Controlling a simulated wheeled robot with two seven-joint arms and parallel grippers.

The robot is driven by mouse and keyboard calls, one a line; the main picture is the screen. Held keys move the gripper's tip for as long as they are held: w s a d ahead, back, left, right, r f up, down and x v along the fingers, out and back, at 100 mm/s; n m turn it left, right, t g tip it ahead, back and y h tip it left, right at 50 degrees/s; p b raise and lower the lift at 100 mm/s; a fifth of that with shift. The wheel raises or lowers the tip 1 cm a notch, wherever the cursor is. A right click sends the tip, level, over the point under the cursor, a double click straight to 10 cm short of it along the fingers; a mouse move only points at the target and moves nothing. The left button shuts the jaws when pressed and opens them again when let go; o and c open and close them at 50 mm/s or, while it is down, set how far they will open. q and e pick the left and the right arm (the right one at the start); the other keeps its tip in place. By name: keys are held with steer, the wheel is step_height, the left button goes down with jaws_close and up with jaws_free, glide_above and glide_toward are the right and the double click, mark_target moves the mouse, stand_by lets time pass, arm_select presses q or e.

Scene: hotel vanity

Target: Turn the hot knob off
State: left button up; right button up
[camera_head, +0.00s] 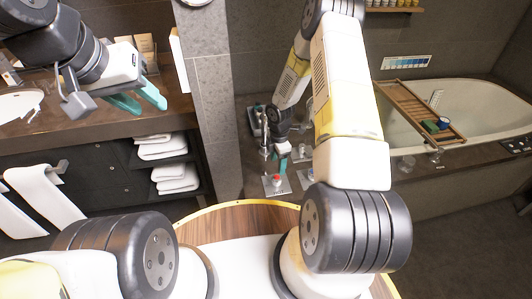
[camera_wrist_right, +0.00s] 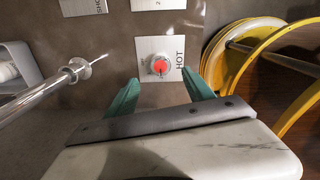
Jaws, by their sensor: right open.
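The hot knob (camera_wrist_right: 160,66) is a round knob with a red cap on a square metal plate marked HOT, seen in the right wrist view. It also shows in the head view (camera_head: 276,179), small and low beside the grey pillar. My right gripper (camera_wrist_right: 162,88) is open, its two teal fingers on either side of the knob's lower area in the picture. They appear short of the knob, and I cannot tell any contact. In the head view my right gripper (camera_head: 283,158) is just above the knob. My left gripper (camera_head: 138,99) is open and empty over the counter at left.
A metal spout or bar (camera_wrist_right: 60,84) lies left of the knob, with other plates (camera_wrist_right: 158,4) above. Yellow-rimmed rings (camera_wrist_right: 245,60) are at right. In the head view the bathtub (camera_head: 480,105) with a wooden caddy (camera_head: 405,100) is at right, and folded towels (camera_head: 175,177) are under the counter.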

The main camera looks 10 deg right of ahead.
mark_target(277, 177)
step_height(277, 177, down, 8)
stand_by(0.5)
jaws_close()
